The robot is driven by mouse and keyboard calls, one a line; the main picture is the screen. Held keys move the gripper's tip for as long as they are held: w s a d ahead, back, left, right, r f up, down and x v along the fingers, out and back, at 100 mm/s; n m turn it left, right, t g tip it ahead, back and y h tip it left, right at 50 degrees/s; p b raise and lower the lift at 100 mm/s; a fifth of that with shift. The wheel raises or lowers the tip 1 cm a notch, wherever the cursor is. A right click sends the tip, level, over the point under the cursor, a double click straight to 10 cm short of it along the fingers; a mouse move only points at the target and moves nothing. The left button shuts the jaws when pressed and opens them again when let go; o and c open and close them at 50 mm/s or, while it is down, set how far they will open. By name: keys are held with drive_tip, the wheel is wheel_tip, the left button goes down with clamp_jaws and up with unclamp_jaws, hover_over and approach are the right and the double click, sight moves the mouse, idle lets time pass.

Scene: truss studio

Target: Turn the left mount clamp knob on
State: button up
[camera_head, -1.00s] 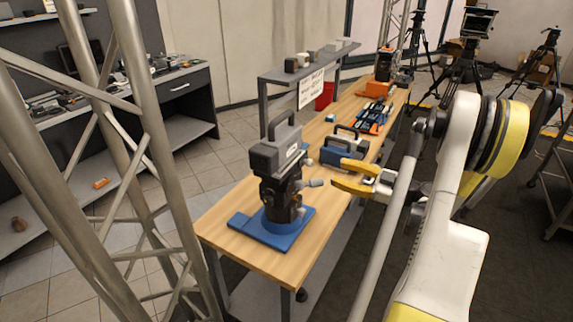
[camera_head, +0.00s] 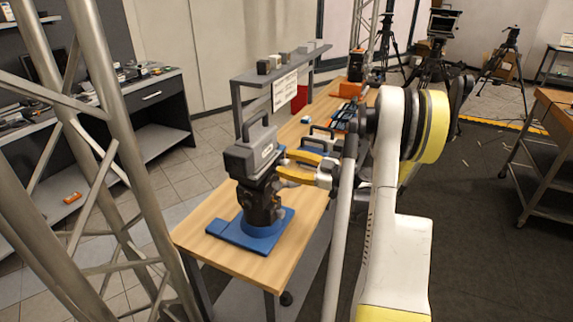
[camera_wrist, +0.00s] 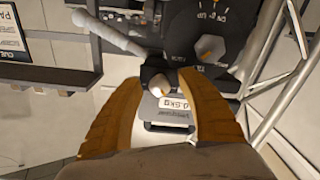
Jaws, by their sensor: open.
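A grey-headed device with a top handle and a dark body (camera_head: 262,200) stands upright on a blue base plate (camera_head: 240,235) at the near end of the wooden table. Small pale knobs stick out from its right side. My gripper (camera_head: 286,163) has its two yellow fingers apart beside that side. In the wrist view, a small pale-tipped knob (camera_wrist: 160,86) shows between the open fingertips (camera_wrist: 163,82); I cannot tell whether they touch it. A dark dial (camera_wrist: 209,47) with a central knob lies just beyond, to the right. I cannot tell which knob is the left mount clamp.
A pale lever (camera_wrist: 108,33) juts out left of the knob in the wrist view. The wooden table (camera_head: 278,266) carries blue items farther back, beside a raised grey shelf (camera_head: 285,70). A metal truss (camera_head: 120,150) stands at the left. Open floor lies right of my arm.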

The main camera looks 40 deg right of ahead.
clamp_jaws()
drive_tip(key=shift+m, duration=0.3)
drive_tip(key=m+b, duration=0.1)
drive_tip(key=m, duration=0.2)
drive_tip(key=shift+f+m+b, duration=0.1)
drive_tip(key=shift+m+b, duration=0.2)
drive_tip(key=shift+b, duration=0.1)
drive_tip(key=m+b, duration=0.1)
drive_tip(key=m, duration=0.3)
drive_tip(key=shift+m, duration=0.3)
drive_tip(key=m+b, duration=0.1)
drive_tip(key=m, duration=0.3)
drive_tip(key=shift+d, duration=0.1)
drive_tip(key=shift+m+b, duration=0.5)
drive_tip(key=shift+m, duration=2)
